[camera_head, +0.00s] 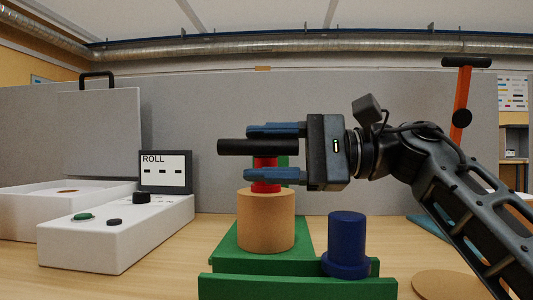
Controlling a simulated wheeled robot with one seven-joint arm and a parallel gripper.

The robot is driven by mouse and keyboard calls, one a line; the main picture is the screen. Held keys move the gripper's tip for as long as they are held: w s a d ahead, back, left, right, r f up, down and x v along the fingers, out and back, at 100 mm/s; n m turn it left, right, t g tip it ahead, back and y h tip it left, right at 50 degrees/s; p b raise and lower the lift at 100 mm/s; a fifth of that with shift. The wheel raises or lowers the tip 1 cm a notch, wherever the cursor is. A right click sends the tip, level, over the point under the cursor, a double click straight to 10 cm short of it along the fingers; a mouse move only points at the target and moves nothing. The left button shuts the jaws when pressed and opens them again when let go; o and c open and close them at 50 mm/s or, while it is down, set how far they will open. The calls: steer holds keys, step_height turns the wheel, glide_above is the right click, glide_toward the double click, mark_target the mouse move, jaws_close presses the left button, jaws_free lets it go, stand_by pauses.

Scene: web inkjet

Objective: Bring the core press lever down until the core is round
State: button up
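The press has a green base (228,246) and a green post (283,161) at its back, mostly hidden. A tan core (266,222) stands upright on the base; I cannot tell from here how round its opening is. A red part (264,184) shows just above the core. A black bar (238,147), seemingly the lever's handle, lies level above the red part. My gripper (276,152) comes in from the right with its blue fingers apart, one above the bar and one below it. I see no clear grip on the bar.
A dark blue stepped cylinder (347,239) stands right of the core, by a green front rail (297,288). A white control box (120,233) with a ROLL display (166,172) is at left. An orange lever (461,100) rises behind my arm. A brown disc (449,285) lies front right.

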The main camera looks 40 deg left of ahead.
steer(key=p+v, duration=0.1)
steer(key=v, duration=0.6)
steer(key=shift+w+d+p, duration=0.25)
steer(key=shift+d+p, duration=0.05)
steer(key=shift+p, duration=0.05)
